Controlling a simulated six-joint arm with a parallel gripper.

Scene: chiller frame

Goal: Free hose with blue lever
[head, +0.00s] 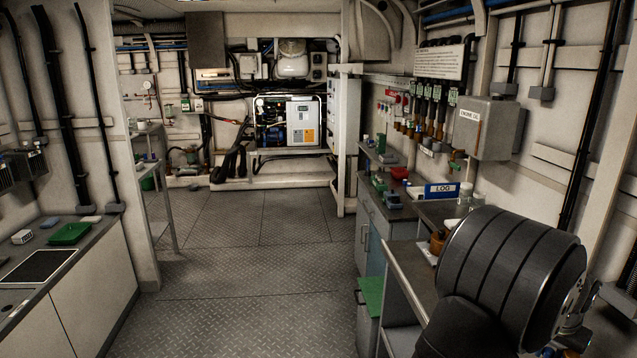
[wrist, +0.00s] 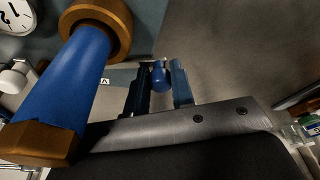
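In the wrist view, a thick blue hose-like cylinder (wrist: 75,78) with brown-orange end collars fills the left side, close to the camera. A small blue rounded lever end (wrist: 158,76) stands between the two blue fingers of my gripper (wrist: 160,72). The fingers are parted, one on each side of it. It looks very near the left finger, with a thin gap on the right. I cannot tell whether they press on it. The rest of the lever and its link to the hose are hidden. In the head view my gripper and the lever cannot be made out.
In the wrist view a round clock (wrist: 16,14) is at the upper left. In the head view, a right-hand bench holds a LOG sign (head: 441,190) and a red bowl (head: 399,173). A grey box (head: 484,128) is on the right wall. The plate floor (head: 240,260) is clear.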

